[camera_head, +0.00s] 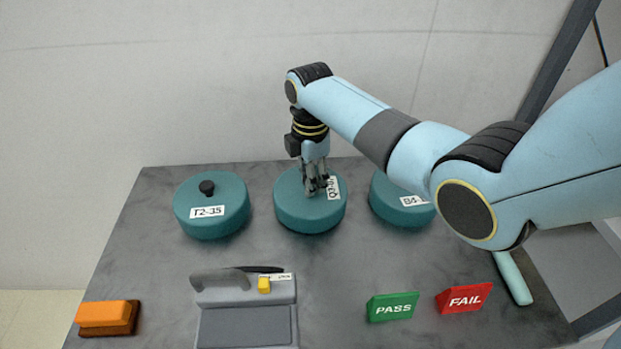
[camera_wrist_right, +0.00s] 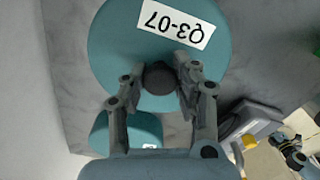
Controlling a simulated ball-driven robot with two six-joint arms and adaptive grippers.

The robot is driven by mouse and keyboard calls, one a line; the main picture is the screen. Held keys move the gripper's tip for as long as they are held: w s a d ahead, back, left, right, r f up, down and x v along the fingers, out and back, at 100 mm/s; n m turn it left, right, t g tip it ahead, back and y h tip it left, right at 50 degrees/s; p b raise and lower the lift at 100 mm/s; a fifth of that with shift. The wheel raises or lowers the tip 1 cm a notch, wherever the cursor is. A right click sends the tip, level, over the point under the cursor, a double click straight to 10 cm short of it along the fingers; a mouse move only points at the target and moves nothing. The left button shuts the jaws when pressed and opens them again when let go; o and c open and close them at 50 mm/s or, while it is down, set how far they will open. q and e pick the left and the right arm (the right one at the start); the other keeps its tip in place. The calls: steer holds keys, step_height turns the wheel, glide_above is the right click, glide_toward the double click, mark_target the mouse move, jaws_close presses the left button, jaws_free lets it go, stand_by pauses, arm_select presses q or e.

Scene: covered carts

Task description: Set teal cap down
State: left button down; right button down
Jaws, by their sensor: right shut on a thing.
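A teal cap (camera_head: 295,213), round with a white label, is at the middle of the row on the grey table. The right wrist view shows the label on this cap (camera_wrist_right: 115,45) reading Q3-07. My right gripper (camera_head: 318,190) points down, its fingers shut on the dark knob (camera_wrist_right: 160,77) at the centre of the cap. The cap looks level; I cannot tell whether its underside touches the table. My left gripper is not seen.
Teal cap T2-35 (camera_head: 211,222) stands left and another teal cap (camera_head: 397,205) right, partly behind my arm. In front are a grey handled device (camera_head: 245,293), an orange block (camera_head: 105,313), green PASS (camera_head: 392,307) and red FAIL (camera_head: 464,299) blocks. Table between is clear.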

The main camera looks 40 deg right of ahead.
steer(key=shift+f, duration=0.15)
steer(key=c, duration=1)
jaws_free()
step_height(320, 180, up, 12)
steer(key=shift+r+p, duration=0.2)
steer(key=shift+p, duration=0.15)
